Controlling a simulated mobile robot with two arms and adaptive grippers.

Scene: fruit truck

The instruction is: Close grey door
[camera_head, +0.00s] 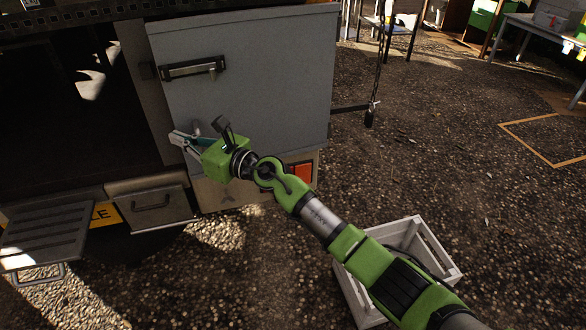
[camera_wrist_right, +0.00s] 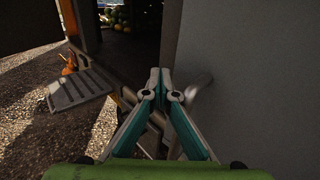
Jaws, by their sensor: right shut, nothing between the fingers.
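The grey door (camera_head: 260,85) is a large flat panel at the side of the truck in the head view, with a dark bar handle (camera_head: 193,68) near its upper left edge. In the right wrist view the door (camera_wrist_right: 260,85) fills the right side, with a dark opening left of its edge. I cannot tell how far the door stands open. My right gripper (camera_head: 174,137) is shut and empty, in front of the door's lower left edge and below the handle. Its fingertips (camera_wrist_right: 160,75) meet near that edge; contact is unclear. My left gripper is out of view.
A metal step (camera_head: 45,240) and a small drawer front (camera_head: 150,207) are at the lower left. A pale slatted crate (camera_head: 440,258) stands on the gravel beneath my right arm. A dark weight (camera_head: 370,115) hangs right of the door. Open gravel lies further right.

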